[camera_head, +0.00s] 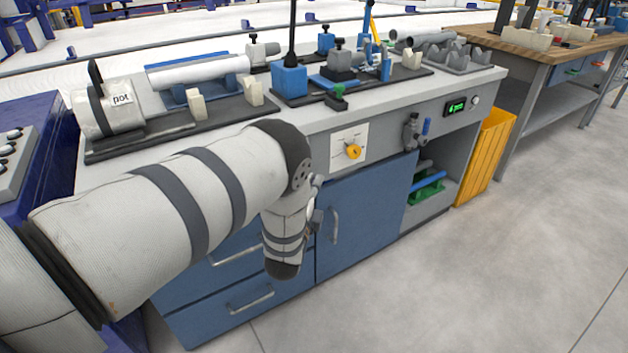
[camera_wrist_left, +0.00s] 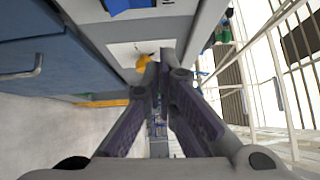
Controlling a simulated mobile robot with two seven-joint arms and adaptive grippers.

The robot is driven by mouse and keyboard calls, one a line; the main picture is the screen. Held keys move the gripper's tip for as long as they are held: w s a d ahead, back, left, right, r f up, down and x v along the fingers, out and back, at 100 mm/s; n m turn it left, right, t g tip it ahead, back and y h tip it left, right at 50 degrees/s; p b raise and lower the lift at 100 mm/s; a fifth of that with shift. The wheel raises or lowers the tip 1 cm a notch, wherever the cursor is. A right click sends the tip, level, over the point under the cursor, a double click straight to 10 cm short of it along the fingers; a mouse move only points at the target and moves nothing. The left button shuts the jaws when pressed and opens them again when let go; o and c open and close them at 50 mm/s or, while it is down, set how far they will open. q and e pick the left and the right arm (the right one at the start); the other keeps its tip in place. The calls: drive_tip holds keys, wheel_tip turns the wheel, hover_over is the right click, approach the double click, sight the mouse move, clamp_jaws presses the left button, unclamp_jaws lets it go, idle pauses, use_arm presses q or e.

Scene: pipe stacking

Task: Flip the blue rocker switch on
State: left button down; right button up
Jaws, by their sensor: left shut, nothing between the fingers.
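In the left wrist view, a blue piece (camera_wrist_left: 130,5) on a pale plate is cut off by the top edge. It may be the blue rocker switch, but its shape and position cannot be read. In the head view I make out no rocker switch; my left arm covers part of the bench front. My left gripper (camera_wrist_left: 167,62) is shut and empty, its fingertips together close to the bench front, beside the yellow knob in the wrist picture. My right gripper is not in view.
A yellow knob (camera_head: 353,151) sits on a white plate on the bench front. Blue drawers and a door handle (camera_head: 335,226) lie below. A yellow bin (camera_head: 486,158) stands right.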

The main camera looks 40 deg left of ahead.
use_arm(q)
drive_tip(key=r+p+v, duration=0.1)
drive_tip(key=v, duration=0.6)
drive_tip(key=shift+s+a+r, duration=0.15)
drive_tip(key=shift+s, duration=0.25)
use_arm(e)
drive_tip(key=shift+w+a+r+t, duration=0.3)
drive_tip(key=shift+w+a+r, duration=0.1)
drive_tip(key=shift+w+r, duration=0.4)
